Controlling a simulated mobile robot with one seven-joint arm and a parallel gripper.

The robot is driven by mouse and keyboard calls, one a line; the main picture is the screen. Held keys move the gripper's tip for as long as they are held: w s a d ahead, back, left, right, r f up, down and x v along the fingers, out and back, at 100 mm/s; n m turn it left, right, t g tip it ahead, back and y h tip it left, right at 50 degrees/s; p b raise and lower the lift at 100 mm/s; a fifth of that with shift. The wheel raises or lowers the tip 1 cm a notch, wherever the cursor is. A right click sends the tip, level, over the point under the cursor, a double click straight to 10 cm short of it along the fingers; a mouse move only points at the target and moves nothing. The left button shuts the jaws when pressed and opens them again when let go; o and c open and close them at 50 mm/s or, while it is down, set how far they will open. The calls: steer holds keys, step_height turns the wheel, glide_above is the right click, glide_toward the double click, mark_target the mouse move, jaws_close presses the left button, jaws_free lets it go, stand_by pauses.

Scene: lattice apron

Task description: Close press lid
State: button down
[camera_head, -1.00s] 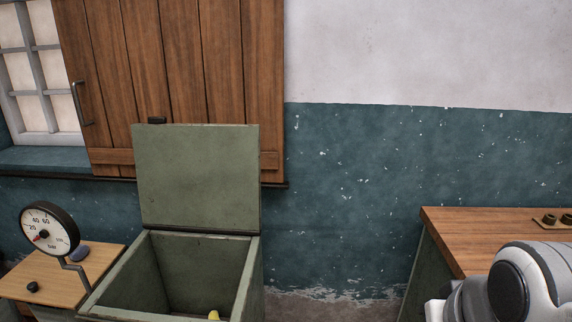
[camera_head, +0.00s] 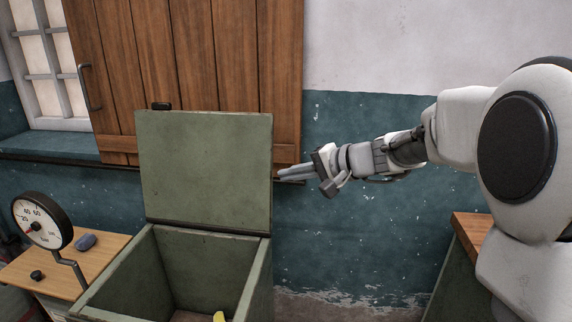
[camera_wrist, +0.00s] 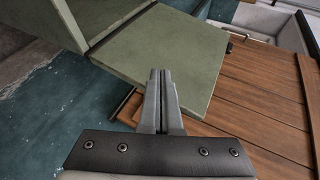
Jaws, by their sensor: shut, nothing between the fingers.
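The green press lid (camera_head: 205,165) stands open, upright at the back of the green press box (camera_head: 112,268). A small dark knob (camera_head: 161,106) sits on the lid's top edge. My gripper (camera_head: 281,173) is shut and empty, at the right of the lid near its right edge. In the wrist view the lid (camera_wrist: 165,48) also shows, with the shut fingers of my gripper (camera_wrist: 160,72) in front of it in the picture. I cannot tell whether they touch it.
A yellow thing (camera_head: 219,316) shows inside the box. A gauge (camera_head: 42,222) stands on a small wooden table (camera_head: 92,258) at the left, with a blue-grey lump (camera_head: 85,241). A wooden shutter (camera_head: 200,60) is behind the lid. A wooden counter (camera_head: 468,228) is at the right.

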steer(key=w+d+f+m+t, duration=0.2)
steer(key=w+f+m+t, duration=0.1)
steer(key=w, duration=0.5)
steer(key=w+d+f+m+t, duration=0.2)
steer(key=w, duration=0.5)
steer(key=w+a, duration=0.3)
steer(key=a, duration=0.4)
steer(key=shift+f+y+p, duration=0.25)
steer(key=shift+y+p, duration=0.05)
steer(key=shift+p, duration=0.15)
steer(key=shift+a+f+b, duration=0.1)
steer(key=shift+b, duration=0.45)
